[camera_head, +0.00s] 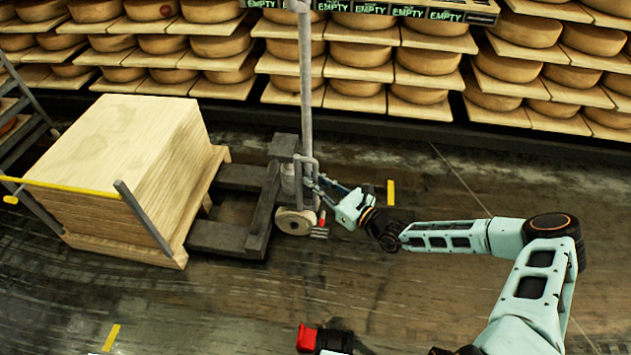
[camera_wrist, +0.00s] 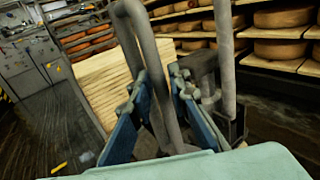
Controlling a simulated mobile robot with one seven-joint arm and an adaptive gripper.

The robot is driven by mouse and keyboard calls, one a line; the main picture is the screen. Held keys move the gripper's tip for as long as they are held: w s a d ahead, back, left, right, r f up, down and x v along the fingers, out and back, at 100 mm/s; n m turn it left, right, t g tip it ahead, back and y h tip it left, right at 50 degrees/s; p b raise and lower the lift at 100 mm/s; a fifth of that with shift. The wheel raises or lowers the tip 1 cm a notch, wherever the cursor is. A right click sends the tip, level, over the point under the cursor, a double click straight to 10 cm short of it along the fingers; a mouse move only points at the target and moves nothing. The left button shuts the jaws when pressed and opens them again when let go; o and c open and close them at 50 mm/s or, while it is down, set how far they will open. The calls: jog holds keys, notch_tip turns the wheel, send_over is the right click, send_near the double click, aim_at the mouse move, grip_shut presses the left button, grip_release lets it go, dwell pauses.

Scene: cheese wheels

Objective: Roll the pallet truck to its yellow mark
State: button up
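The grey pallet truck (camera_head: 230,241) stands in the middle of the head view, with a small wheel at its near end and a tall upright post. Its forks point left toward a large wooden crate (camera_head: 120,165) on a pallet. My gripper (camera_head: 322,189) is at the low bent-tube handle beside the post. In the wrist view, my gripper's blue fingers (camera_wrist: 162,98) lie on both sides of a grey tube and look closed on it; the exact contact is partly hidden. One yellow mark (camera_head: 391,193) is on the floor right of the truck, another yellow mark (camera_head: 111,338) at the lower left.
Shelves of cheese wheels (camera_head: 360,55) run along the back, with a low dark ledge below. A red-and-black object (camera_head: 318,338) shows at the bottom. The floor in front of the truck is mostly clear.

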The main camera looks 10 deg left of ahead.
grip_shut()
jog(key=w+d+b, duration=0.1)
jog(key=d+b, duration=0.1)
jog(key=d, duration=2.2)
jog(key=shift+w+d+b, duration=0.3)
jog(key=shift+w+d, duration=0.1)
jog(key=shift+s+r, duration=0.1)
jog(key=shift+s, duration=0.05)
jog(key=shift+o, duration=0.7)
grip_release()
